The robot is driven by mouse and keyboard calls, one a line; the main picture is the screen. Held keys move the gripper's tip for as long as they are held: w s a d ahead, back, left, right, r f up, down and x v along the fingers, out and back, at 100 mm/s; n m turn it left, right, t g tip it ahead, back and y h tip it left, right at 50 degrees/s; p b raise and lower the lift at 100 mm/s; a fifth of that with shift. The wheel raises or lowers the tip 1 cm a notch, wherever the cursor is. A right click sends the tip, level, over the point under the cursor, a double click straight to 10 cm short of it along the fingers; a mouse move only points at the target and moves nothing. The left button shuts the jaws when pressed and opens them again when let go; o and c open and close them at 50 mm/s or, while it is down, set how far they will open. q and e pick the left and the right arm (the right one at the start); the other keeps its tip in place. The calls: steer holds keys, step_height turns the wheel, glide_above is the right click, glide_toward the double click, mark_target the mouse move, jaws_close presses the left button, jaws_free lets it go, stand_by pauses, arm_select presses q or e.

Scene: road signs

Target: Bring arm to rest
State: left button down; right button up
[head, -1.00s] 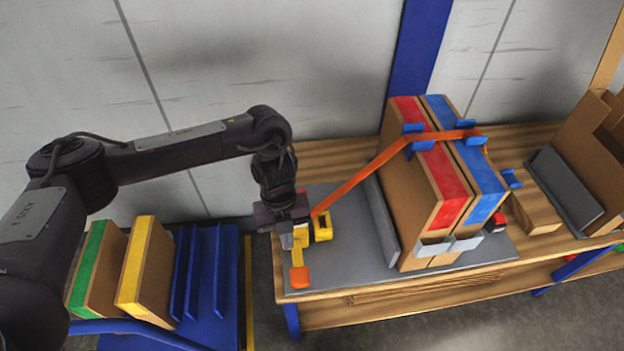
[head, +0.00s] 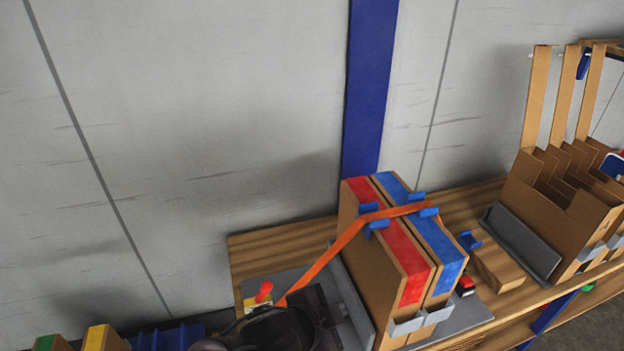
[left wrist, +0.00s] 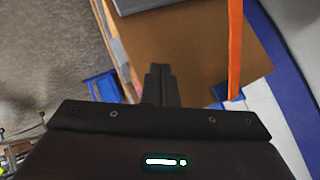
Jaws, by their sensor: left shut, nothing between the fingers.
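My left gripper shows in the left wrist view (left wrist: 160,75) with its two dark fingers together and nothing between them. It points towards a brown cardboard surface with an orange strap (left wrist: 235,45) running beside it. In the head view, dark parts of my left arm fill the bottom middle, in front of the bench's left end; the fingertips cannot be made out there. My right gripper is in neither view.
Two upright boxes with red (head: 400,255) and blue (head: 430,235) tops stand strapped on the wooden bench (head: 285,243). A small red-and-yellow item (head: 263,292) lies close to my arm. A divided cardboard rack (head: 560,210) stands at the right.

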arm_select(q)
steer(key=s+a+f+n+g+y, duration=0.1)
steer(key=s+a+f+n+y, duration=0.1)
steer(key=s+a+n, duration=0.45)
steer(key=s+a+f+n+g+y, duration=0.1)
steer(key=a+f+n+g+y, duration=0.15)
steer(key=a, duration=0.65)
steer(key=s+a+f+n+g+y, duration=0.1)
steer(key=s+a+n+y, duration=0.1)
steer(key=s+a+n, duration=0.45)
step_height(320, 180, down, 28)
steer(key=w+a+m, duration=0.1)
steer(key=a+m, duration=0.1)
steer(key=s+a+f+g, duration=0.2)
steer(key=s+a+f, duration=0.1)
steer(key=s+f, duration=1.6)
steer(key=shift+s+a+f+p, duration=0.15)
steer(key=shift+s+f+p, duration=0.15)
steer(key=shift+s+p, duration=0.15)
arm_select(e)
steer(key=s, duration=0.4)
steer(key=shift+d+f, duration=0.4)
